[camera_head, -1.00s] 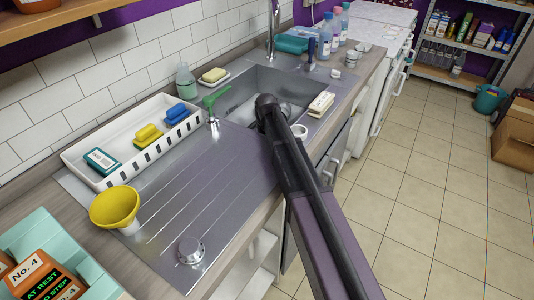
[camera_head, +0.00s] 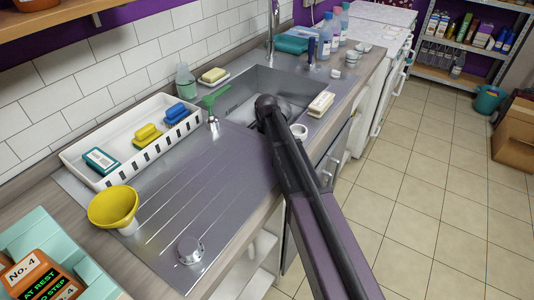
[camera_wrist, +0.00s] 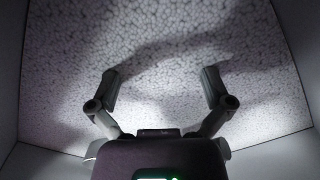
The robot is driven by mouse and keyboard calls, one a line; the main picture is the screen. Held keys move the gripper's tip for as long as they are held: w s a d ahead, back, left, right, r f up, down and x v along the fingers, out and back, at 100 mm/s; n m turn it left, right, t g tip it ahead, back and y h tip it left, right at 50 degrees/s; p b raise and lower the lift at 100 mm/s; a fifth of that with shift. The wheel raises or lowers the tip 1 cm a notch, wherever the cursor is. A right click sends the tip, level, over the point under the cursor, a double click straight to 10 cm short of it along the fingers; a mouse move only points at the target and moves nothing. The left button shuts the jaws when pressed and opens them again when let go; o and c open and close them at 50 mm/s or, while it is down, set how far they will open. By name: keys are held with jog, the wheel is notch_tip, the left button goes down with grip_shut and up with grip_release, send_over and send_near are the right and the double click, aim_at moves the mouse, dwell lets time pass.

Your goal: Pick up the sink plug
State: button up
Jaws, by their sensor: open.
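My gripper (camera_wrist: 159,76) is open in the wrist view, with nothing between its fingers. It faces a pale, crackle-patterned surface enclosed by plain walls, apparently the sink's inside. In the head view my arm reaches over the metal sink (camera_head: 232,98) and hides part of the basin and the gripper. A round grey metal piece (camera_head: 190,250) lies on the near end of the drainboard, well away from the gripper. It may be the sink plug, but I cannot tell for sure. No plug shows clearly in the wrist view.
A yellow funnel (camera_head: 113,207), green-handled tool (camera_head: 213,101), soap bar (camera_head: 321,104) and white ring (camera_head: 299,131) stand around the sink. Bottles (camera_head: 325,38) stand behind it. The ribbed drainboard (camera_head: 195,195) is mostly clear.

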jog(key=c, duration=1.1)
jog(key=shift+c, duration=0.2)
jog(key=shift+r, duration=0.15)
notch_tip(320, 180, up, 10)
jog(key=p, duration=1)
jog(key=shift+r, duration=0.1)
jog(key=o, duration=0.6)
jog(key=shift+c, duration=0.2)
jog(key=c, duration=0.6)
jog(key=shift+r+p, duration=3)
jog(key=shift+p, duration=0.25)
